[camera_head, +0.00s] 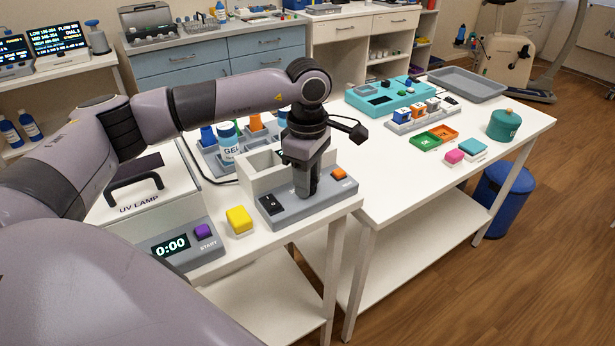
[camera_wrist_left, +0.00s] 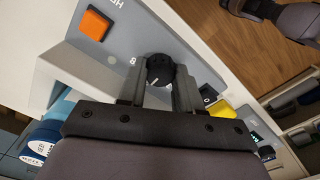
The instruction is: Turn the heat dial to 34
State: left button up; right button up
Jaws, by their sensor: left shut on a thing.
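The grey control panel (camera_head: 292,215) sits at the front right corner of the near white table. It carries a black rocker switch (camera_head: 271,204) and an orange button (camera_head: 338,174). The black dial (camera_wrist_left: 159,68) shows between the fingers in the left wrist view, with a pale pointer line on it. My left gripper (camera_head: 306,190) points down over the panel and is shut on the dial. In the head view the gripper hides the dial. Most scale numbers are hidden or too small to read. I do not see my right gripper.
A yellow block (camera_head: 239,220) lies left of the panel. The UV lamp box (camera_head: 150,205) with its timer stands farther left. A gel bottle (camera_head: 228,142) stands in a caddy behind. The adjoining white table (camera_head: 390,180) has free room near its front.

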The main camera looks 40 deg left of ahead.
pick_arm(q)
jog(key=shift+r, duration=0.1)
jog(key=o, duration=0.8)
jog(key=shift+r+b, duration=0.35)
jog(key=shift+r, duration=3.2)
